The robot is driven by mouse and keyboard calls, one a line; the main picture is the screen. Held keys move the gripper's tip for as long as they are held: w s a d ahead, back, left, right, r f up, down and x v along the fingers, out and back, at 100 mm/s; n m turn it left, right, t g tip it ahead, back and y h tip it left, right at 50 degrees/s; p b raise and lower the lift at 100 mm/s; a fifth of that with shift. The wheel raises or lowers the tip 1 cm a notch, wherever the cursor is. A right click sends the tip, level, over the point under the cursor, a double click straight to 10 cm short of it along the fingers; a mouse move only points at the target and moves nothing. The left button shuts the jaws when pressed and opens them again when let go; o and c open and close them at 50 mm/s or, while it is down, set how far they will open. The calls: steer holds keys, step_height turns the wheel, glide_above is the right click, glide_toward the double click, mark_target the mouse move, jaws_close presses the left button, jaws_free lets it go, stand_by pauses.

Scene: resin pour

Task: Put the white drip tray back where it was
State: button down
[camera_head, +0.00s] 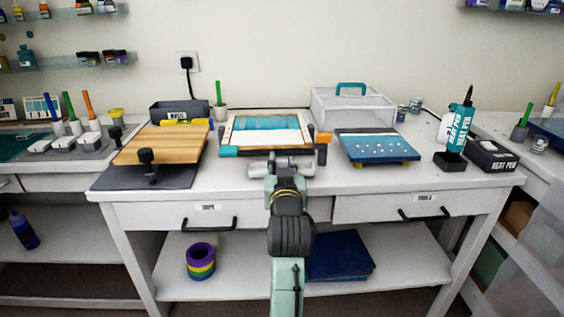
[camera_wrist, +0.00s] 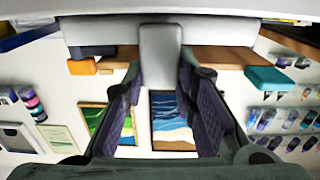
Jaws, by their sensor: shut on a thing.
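My gripper (camera_head: 284,180) is at the front middle of the table, just before the wood-framed panel (camera_head: 226,134). In the wrist view my gripper (camera_wrist: 160,90) is shut on the stem of a pale grey T-shaped handle (camera_wrist: 160,42). Its crossbar (camera_head: 302,169) lies in front of the frame, low over the table, and looks like the white drip tray's front. The tray's body is mostly hidden. A white area (camera_head: 270,138) shows inside the frame below a teal band; I cannot tell whether it is the tray.
A wooden board (camera_head: 155,147) with black clamps stands left of the frame. A blue board (camera_head: 378,147) stands right, before a clear box (camera_head: 350,110) with a teal handle. A teal bottle (camera_head: 457,125) and heat pen box (camera_head: 491,155) are far right. The front right tabletop is clear.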

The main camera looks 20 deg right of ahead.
steer(key=shift+f, duration=0.15)
steer(key=shift+f, duration=0.15)
steer(key=c, duration=1.3)
jaws_free()
steer(key=shift+b, duration=0.3)
steer(key=shift+a+p+v, duration=0.2)
steer(key=shift+p+v, duration=1.85)
steer(key=shift+v, duration=0.7)
steer(key=shift+a+p+v, duration=0.2)
steer(key=shift+p+v, duration=1.8)
steer(key=shift+v, duration=0.7)
steer(key=shift+w+f, duration=0.1)
